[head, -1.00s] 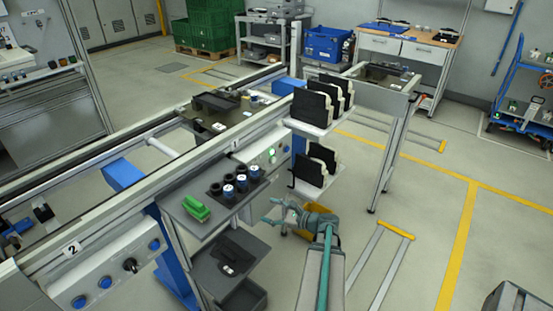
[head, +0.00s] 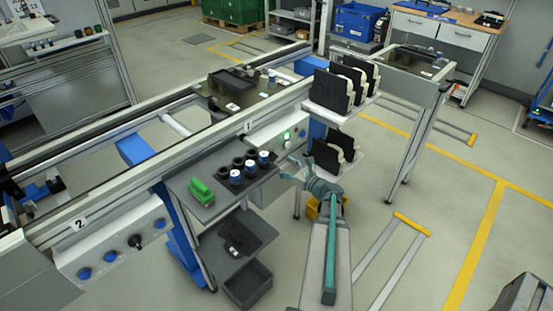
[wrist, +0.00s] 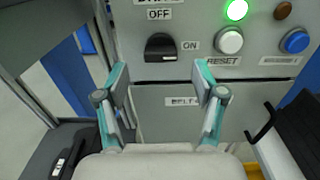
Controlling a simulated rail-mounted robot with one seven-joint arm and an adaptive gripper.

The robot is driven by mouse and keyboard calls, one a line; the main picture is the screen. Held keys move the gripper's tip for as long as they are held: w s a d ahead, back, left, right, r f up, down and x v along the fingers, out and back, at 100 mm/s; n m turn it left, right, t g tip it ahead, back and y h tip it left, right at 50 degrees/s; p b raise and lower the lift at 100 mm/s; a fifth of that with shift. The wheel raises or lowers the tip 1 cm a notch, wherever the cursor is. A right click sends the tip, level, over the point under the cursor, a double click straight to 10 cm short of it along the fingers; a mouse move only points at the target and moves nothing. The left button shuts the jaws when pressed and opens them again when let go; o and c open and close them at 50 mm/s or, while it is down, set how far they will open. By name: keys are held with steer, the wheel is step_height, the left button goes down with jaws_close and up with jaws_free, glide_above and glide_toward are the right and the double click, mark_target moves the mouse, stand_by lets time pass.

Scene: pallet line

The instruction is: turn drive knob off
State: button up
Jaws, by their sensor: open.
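The black drive knob (wrist: 160,47) is on a grey control panel (wrist: 189,73) in the wrist view, upper middle. An OFF label (wrist: 159,14) is above it and an ON label (wrist: 190,45) is at its right. Its bar looks roughly horizontal; I cannot tell which way it points. My gripper (wrist: 160,82) is open and empty, its teal fingers spread below the knob and apart from it. In the head view my gripper (head: 290,169) is in front of the panel below the station 1 sign; the knob is too small to make out there.
Right of the knob are a lit green lamp (wrist: 236,10), a white reset button (wrist: 229,41) and a blue button (wrist: 295,41). A black hook (wrist: 262,123) and dark holder stand at lower right. A shelf with cups and a green block (head: 201,191) is left of my gripper.

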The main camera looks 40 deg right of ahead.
mark_target(276, 159)
steer(key=shift+w+a+p, duration=0.15)
steer(key=shift+w, duration=1.05)
steer(key=shift+w+a+p, duration=0.1)
steer(key=shift+w+p, duration=0.05)
steer(key=shift+w, duration=1)
steer(key=c, duration=1.1)
steer(key=shift+c, duration=0.2)
